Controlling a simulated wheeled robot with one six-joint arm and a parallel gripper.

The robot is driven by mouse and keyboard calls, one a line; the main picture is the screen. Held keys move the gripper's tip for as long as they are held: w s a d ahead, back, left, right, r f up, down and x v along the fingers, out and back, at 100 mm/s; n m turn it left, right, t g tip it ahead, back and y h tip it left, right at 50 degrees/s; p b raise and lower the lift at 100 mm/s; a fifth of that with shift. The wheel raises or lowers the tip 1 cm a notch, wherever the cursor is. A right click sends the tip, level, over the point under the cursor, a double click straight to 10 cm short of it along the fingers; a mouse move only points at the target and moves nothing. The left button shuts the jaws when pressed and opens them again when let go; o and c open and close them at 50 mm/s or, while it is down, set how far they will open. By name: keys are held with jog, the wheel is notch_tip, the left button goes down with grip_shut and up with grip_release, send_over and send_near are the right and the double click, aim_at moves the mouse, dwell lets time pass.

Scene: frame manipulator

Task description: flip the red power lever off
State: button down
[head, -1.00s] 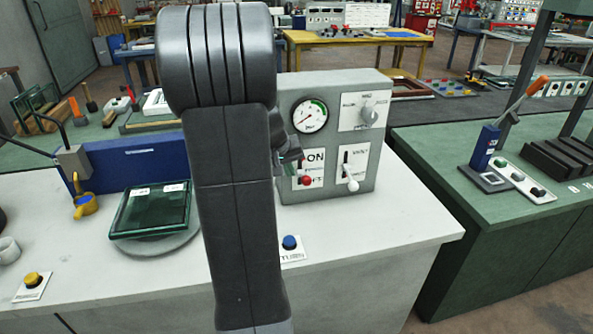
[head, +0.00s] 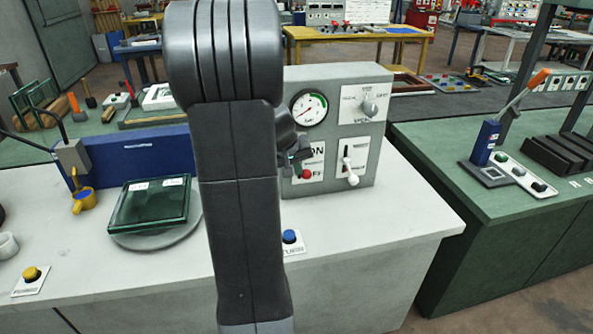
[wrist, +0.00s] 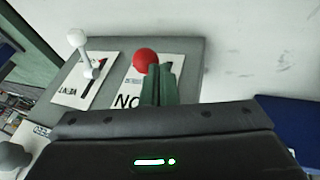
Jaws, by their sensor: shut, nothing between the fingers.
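The red-knobbed power lever (head: 306,174) is on the grey control panel (head: 370,152), on a white ON/OFF plate. Its knob sits low, at the OFF end, away from the ON lettering. In the wrist view, which sees the panel upside down, the red knob (wrist: 146,58) is just beyond my fingertips. My gripper (head: 298,158) is shut with nothing between its fingers, in front of the plate and just above the knob in the head view. The closed fingers (wrist: 158,84) hide the lever's shaft. I cannot tell whether they touch it.
A white-knobbed lever (head: 353,180) is close to the right of the red one, pointing down. Above are a gauge (head: 309,109) and a rotary knob (head: 370,107). A blue button (head: 289,237) is on the bench below. A green glass tray (head: 150,204) stands left of my arm.

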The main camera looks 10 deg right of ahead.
jog(key=shift+s+f+b, duration=0.1)
jog(key=shift+f+b, duration=0.15)
jog(key=shift+b, duration=0.35)
jog(key=shift+f+t, duration=0.1)
jog(key=shift+t, duration=0.2)
jog(key=f+t+b, duration=0.1)
jog(key=b, duration=0.5)
jog(key=s+f+t+b, duration=0.1)
jog(key=b, duration=0.5)
jog(key=f+t+b, duration=0.1)
jog(key=t+b, duration=0.1)
jog(key=b, duration=0.3)
jog(key=shift+s+m+b, duration=0.25)
jog(key=shift+m+b, duration=0.15)
jog(key=shift+r+p, duration=0.55)
jog(key=shift+r, duration=0.2)
